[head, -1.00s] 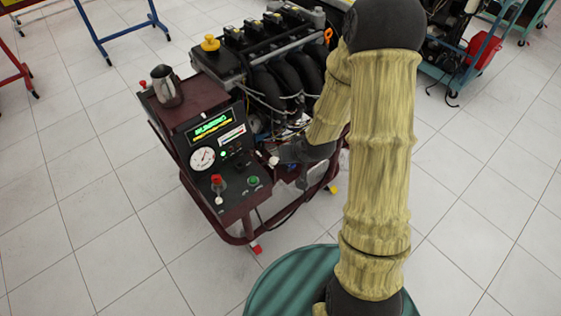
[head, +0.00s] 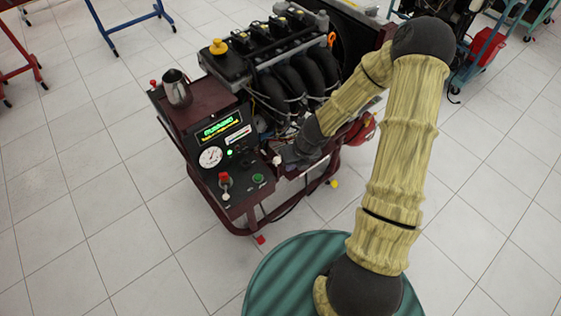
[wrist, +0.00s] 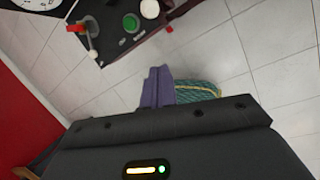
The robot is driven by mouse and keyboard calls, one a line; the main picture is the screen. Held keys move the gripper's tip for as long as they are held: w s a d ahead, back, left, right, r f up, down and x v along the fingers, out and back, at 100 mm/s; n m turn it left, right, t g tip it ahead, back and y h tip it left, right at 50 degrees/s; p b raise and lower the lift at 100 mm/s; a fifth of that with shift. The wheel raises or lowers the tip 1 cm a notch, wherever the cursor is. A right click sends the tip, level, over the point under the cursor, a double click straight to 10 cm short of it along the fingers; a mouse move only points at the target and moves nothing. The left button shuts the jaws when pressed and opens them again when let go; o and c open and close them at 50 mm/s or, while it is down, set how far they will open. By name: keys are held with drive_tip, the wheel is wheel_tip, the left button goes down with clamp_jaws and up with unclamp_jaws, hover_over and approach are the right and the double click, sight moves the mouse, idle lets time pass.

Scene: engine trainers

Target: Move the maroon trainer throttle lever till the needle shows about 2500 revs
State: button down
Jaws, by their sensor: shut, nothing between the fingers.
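The maroon trainer (head: 238,212) stands left of centre in the head view, with a dark sloping panel. Its round white dial (head: 210,157) sits on the panel's left; the needle is too small to read. A white knob (head: 277,160) stands at the panel's right side and looks like the throttle lever's end. A white knob also shows at the top of the wrist view (wrist: 149,9). My gripper (head: 287,160) is close by the knob in the head view. In the wrist view its purple fingers (wrist: 157,88) are together and empty, apart from the knob.
A red-capped control (head: 224,180) and a green button (head: 258,179) sit on the lower panel. A metal jug (head: 176,88) stands on the console top. The engine (head: 290,75) is behind. Open tiled floor lies left of the trainer.

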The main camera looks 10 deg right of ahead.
drive_tip(key=shift+a+m, duration=0.1)
drive_tip(key=shift+m, duration=0.3)
drive_tip(key=w+a+f+p, duration=0.1)
drive_tip(key=w+a+f, duration=0.1)
drive_tip(key=w+f, duration=0.3)
drive_tip(key=shift+s+x, duration=0.2)
drive_tip(key=shift+x, duration=1.1)
drive_tip(key=shift+d, duration=0.1)
